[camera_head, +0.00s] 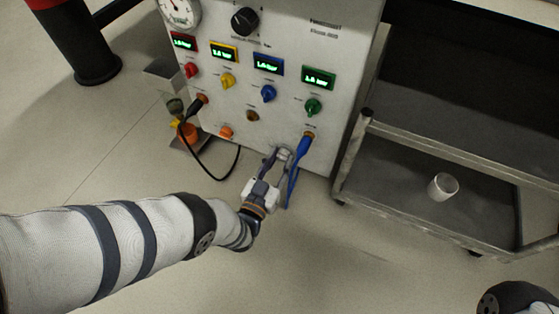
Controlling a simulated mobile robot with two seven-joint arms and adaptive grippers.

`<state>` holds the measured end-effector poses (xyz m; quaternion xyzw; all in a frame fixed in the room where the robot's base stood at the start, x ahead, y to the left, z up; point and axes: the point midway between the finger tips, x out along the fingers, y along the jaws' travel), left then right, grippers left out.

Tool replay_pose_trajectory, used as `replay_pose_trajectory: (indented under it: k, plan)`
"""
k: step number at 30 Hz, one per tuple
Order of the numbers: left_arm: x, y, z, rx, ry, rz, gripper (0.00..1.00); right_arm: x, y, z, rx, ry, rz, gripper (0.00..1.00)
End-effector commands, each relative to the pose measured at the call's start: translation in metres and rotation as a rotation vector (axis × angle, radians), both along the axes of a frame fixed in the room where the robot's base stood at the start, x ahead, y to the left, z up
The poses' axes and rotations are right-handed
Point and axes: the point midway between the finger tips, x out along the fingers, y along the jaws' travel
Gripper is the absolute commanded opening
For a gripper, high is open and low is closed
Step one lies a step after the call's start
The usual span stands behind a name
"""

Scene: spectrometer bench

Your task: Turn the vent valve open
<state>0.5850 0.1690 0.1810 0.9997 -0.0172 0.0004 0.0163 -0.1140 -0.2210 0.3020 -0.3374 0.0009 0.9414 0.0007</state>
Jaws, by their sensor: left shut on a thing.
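A grey-white control panel (245,100) stands at top centre. A small pale fitting, which I take for the vent valve (285,153), sits low on its face near the bottom edge. My left gripper (279,158) reaches up to it from the lower left and is shut on it. The fingers partly cover the valve, so its handle angle cannot be told. Only a dark and white part of my right arm shows at the lower right corner; its gripper is out of view.
A blue hose (295,180) hangs from an orange port right beside my left gripper. A black cable (215,178) loops at left. Coloured knobs, such as a green one (313,106), sit above. A cart (400,188) with a white cup (442,186) stands at right.

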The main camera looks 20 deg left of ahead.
Motion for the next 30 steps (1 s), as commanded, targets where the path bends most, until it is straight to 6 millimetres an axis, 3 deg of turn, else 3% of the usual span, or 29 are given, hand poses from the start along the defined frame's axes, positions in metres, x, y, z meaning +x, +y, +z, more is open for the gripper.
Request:
replay_pose_trajectory:
  k: [30]
  plan:
    - [-0.001,0.000,-0.003,0.955,-0.027,-0.001,0.00,0.000,0.002,-0.013,0.004,0.011,0.002,0.40]
